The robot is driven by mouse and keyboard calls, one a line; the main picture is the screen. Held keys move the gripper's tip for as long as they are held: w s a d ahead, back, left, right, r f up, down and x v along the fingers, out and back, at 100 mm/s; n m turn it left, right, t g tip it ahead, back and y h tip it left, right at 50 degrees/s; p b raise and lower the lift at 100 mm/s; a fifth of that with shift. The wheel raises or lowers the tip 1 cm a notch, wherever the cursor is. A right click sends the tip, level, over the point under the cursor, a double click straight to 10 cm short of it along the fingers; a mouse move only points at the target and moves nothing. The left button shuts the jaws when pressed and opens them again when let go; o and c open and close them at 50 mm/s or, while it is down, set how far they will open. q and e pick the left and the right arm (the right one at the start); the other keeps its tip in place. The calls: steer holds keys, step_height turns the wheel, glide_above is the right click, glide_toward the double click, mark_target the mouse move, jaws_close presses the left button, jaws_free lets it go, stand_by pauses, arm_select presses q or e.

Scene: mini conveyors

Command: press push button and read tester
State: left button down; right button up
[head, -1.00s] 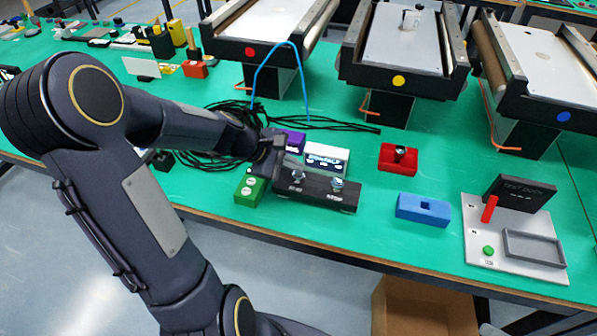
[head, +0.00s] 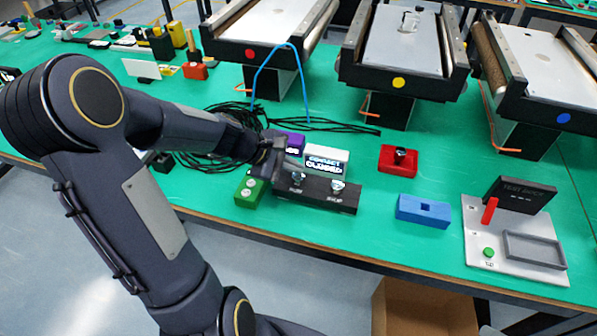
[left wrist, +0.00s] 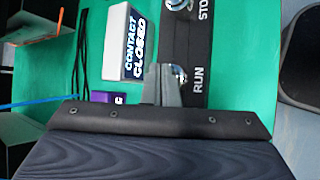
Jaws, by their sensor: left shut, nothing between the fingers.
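The black button box (head: 318,194) lies on the green table, with two silver push buttons. In the left wrist view its labels read RUN (left wrist: 199,80) and STOP. The white tester (head: 327,160) stands behind it; its dark display (left wrist: 134,46) reads CONTACT CLOSED. My left gripper (head: 294,170) is shut and empty, with its tips at the RUN button (left wrist: 180,73), apparently touching it. The fingers partly hide that button. My right gripper is not in view.
A green block (head: 250,190) and a purple block (head: 291,142) sit close to the box. A red block (head: 398,159), a blue block (head: 423,210) and a test dock (head: 515,250) stand to the right. Conveyors (head: 400,75) and black cables lie behind.

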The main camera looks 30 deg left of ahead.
mark_target(294, 176)
arm_select(q)
steer(key=shift+r, duration=0.55)
steer(key=shift+p, duration=0.3)
step_height(294, 176, up, 5)
steer(key=p, duration=0.4)
stand_by(1.2)
